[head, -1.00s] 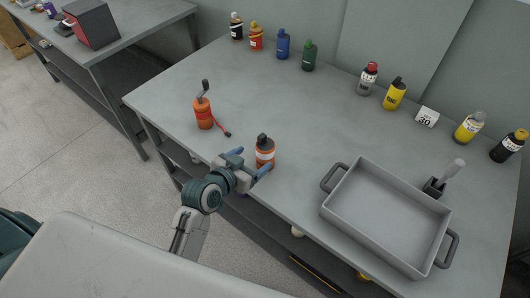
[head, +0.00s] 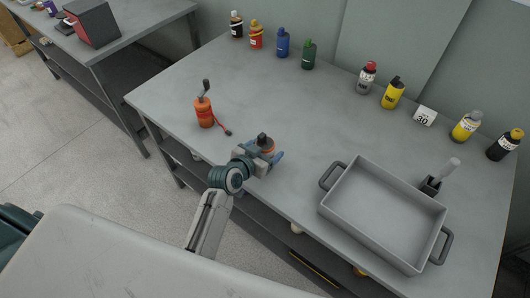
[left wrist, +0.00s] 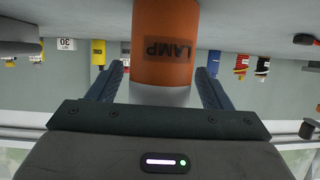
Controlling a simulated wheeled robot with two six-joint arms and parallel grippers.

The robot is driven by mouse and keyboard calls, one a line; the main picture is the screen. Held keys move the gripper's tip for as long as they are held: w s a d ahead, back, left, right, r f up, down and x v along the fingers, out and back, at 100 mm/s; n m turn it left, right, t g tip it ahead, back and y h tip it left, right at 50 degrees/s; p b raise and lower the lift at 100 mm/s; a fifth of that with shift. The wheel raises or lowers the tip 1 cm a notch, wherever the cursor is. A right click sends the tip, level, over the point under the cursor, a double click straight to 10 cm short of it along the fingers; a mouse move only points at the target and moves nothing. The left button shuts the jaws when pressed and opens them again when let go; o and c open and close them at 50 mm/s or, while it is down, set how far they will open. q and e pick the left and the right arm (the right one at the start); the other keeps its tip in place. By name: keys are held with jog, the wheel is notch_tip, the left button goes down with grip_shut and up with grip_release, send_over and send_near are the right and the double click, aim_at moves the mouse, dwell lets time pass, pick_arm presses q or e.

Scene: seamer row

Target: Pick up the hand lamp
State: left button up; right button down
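The hand lamp (head: 265,143), an orange cylinder with a pale band and a dark top, stands upright near the front edge of the grey bench. In the left wrist view its orange body (left wrist: 165,22) fills the upper middle and bears a dark "LAMP" label, upside down. My left gripper (head: 264,153) is at the lamp with its blue fingers on either side. In the left wrist view, the gripper (left wrist: 160,72) is open, with a visible gap between each finger and the lamp. My right gripper is not in view.
A grey tray (head: 336,208) with side handles is to the right. Several bottles and a "30" card (head: 425,116) line the back. The bench middle is clear.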

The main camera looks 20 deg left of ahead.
pick_arm(q)
jog(key=c, duration=0.9)
